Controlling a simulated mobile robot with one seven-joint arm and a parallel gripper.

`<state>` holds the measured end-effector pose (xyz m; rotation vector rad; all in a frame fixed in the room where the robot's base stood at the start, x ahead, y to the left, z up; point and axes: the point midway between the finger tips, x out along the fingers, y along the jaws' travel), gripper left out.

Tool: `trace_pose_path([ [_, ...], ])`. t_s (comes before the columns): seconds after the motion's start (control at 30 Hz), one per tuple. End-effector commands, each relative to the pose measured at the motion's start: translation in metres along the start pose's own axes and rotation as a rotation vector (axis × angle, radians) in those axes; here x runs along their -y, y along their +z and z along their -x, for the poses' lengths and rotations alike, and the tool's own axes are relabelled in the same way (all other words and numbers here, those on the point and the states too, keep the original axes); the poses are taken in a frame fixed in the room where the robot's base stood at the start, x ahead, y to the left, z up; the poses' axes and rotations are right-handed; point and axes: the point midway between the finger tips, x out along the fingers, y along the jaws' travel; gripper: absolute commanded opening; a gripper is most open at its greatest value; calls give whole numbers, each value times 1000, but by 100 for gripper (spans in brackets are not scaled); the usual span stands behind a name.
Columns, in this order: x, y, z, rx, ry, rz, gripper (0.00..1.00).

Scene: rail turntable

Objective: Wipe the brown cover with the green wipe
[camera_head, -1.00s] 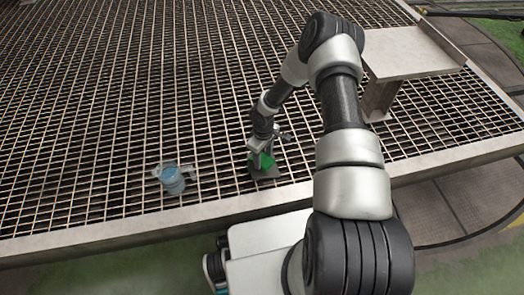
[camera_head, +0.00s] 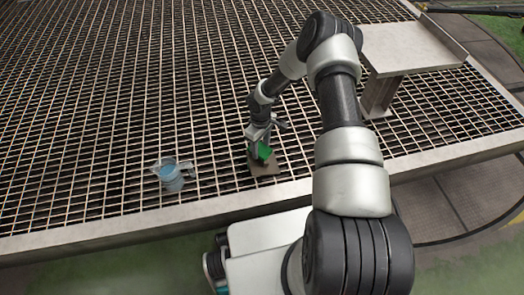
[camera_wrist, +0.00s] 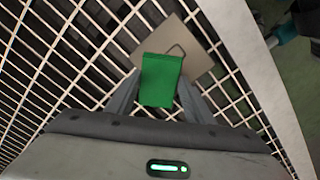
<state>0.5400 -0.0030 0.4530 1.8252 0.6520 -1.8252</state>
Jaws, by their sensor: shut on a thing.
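The green wipe (camera_wrist: 161,80) is a small green block held between the fingers of my gripper (camera_wrist: 155,98), which is shut on it. In the head view the green wipe (camera_head: 263,151) shows at the end of my arm, below my gripper (camera_head: 258,143). The brown cover (camera_wrist: 195,52) is a flat tan-brown plate with a thin handle loop, lying on the grating. In the head view the brown cover (camera_head: 266,169) lies under the wipe near the platform's front edge. The wipe hides part of the cover; I cannot tell whether they touch.
A clear jug with blue contents (camera_head: 171,177) stands on the grating (camera_head: 110,110) to the left of the cover. A grey metal stand (camera_head: 412,48) rises at the right. The platform's pale front rim (camera_head: 120,227) runs just in front of the cover.

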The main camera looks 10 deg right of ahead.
Motion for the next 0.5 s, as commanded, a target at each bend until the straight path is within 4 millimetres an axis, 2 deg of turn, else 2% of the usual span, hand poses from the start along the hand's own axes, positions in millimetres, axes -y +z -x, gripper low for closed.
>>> trace_pose_path([
  [0.17, 4, 5, 1, 1, 1, 1, 30],
  [0.5, 24, 29, -1, 3, 0, 2, 30],
])
